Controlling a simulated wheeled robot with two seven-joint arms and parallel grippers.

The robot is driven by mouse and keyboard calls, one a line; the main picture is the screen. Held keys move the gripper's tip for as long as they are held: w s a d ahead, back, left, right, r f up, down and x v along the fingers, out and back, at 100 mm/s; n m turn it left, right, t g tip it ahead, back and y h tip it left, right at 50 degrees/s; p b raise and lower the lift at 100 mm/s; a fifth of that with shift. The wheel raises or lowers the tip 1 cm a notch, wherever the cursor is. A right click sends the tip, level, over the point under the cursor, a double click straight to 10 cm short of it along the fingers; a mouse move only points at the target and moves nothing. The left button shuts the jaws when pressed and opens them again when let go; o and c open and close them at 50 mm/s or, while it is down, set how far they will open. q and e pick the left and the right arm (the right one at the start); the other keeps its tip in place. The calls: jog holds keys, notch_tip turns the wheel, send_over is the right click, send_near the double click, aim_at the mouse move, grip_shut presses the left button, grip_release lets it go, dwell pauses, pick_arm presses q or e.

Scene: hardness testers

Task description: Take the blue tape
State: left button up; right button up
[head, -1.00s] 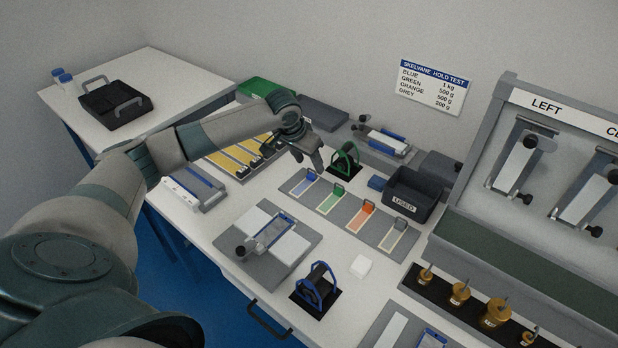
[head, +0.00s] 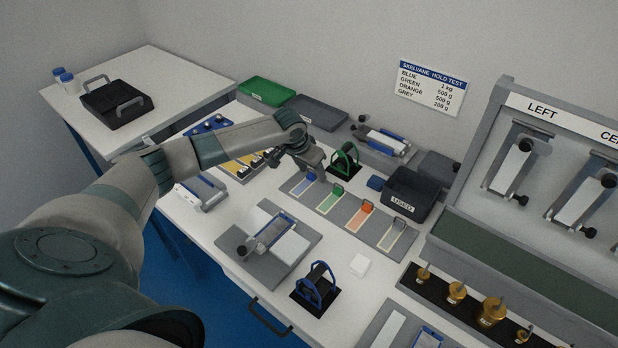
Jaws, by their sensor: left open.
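The blue tape (head: 302,187) is a short blue strip at the left end of a grey tray (head: 350,224) in the head view. Green, orange and grey strips lie beside it in a row, each with a small tab at its far end. My left gripper (head: 311,172) is open, with its fingers pointing down at the far end of the blue strip. Its fingers partly cover the tab there, and I cannot tell whether they touch it. My right gripper is not in view.
A green-handled roller (head: 345,160) stands close behind my gripper.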

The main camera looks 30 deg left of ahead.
pick_arm(q)
jog(key=shift+c, duration=0.4)
jog(key=c, duration=1)
jog(key=shift+c, duration=0.2)
